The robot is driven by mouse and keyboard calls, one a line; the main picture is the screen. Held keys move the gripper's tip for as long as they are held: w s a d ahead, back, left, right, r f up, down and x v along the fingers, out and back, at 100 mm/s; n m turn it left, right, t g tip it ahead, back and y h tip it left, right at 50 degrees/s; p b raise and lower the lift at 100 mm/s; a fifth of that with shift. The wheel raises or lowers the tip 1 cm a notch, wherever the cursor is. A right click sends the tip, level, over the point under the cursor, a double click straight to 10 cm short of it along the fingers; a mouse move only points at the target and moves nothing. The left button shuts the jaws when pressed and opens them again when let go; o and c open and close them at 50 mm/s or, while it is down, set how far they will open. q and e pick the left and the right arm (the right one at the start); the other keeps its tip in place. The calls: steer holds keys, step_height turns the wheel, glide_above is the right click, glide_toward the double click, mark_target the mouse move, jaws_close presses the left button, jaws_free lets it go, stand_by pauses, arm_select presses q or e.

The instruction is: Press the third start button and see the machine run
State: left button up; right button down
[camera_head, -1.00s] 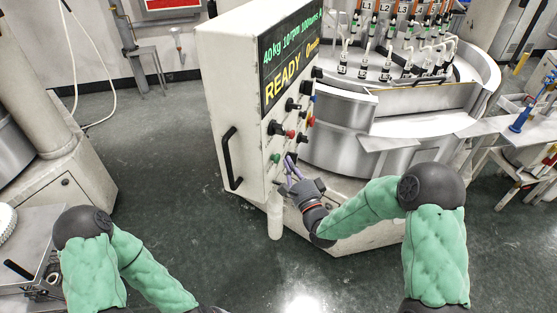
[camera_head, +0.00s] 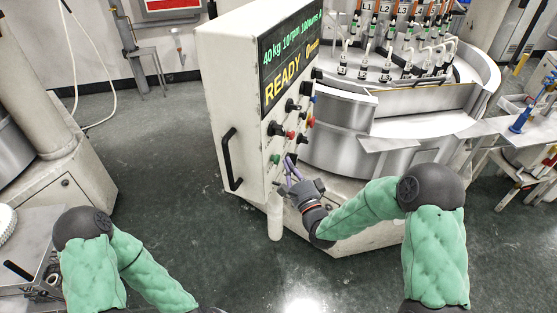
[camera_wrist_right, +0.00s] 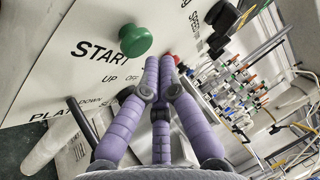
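The white control cabinet (camera_head: 232,100) has a display reading READY above several knobs and buttons. A green button (camera_head: 275,159) is low on its panel. In the right wrist view a green button (camera_wrist_right: 136,40) stands beside the word START, left of my fingertips and apart from them in the picture. My right gripper (camera_head: 290,163) is at the lower panel, its purple fingers (camera_wrist_right: 165,62) together and empty. Part of a red button (camera_wrist_right: 173,57) shows behind the tips. I cannot tell whether the tips touch the panel. My left gripper is out of view.
The round lapping machine (camera_head: 340,110) with several upright fittings is right of the cabinet. A black handle (camera_head: 230,159) sticks out of the cabinet's side. A white cylinder (camera_head: 275,216) stands below the panel. The floor (camera_head: 170,180) at left is clear.

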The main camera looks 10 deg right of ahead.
steer(key=shift+a, duration=0.1)
stand_by(0.4)
steer(key=shift+w+a+b, duration=0.2)
steer(key=shift+a+b, duration=0.05)
steer(key=shift+b, duration=0.15)
steer(key=shift+w+a+b, duration=0.25)
steer(key=shift+a+b, duration=0.1)
steer(key=shift+a, duration=0.05)
stand_by(0.8)
steer(key=shift+s+d, duration=0.1)
steer(key=shift+d, duration=0.1)
steer(key=shift+s+d+b, duration=0.4)
steer(key=shift+d, duration=0.15)
stand_by(0.3)
steer(key=shift+s+d+b, duration=0.25)
steer(key=shift+s+d, duration=0.2)
steer(key=shift+d, duration=0.25)
steer(key=shift+s+d+b, duration=0.25)
steer(key=shift+s+d, duration=0.2)
steer(key=shift+d, duration=0.25)
steer(key=shift+s+d+b, duration=0.25)
steer(key=shift+s+d, duration=0.2)
steer(key=shift+d, duration=0.25)
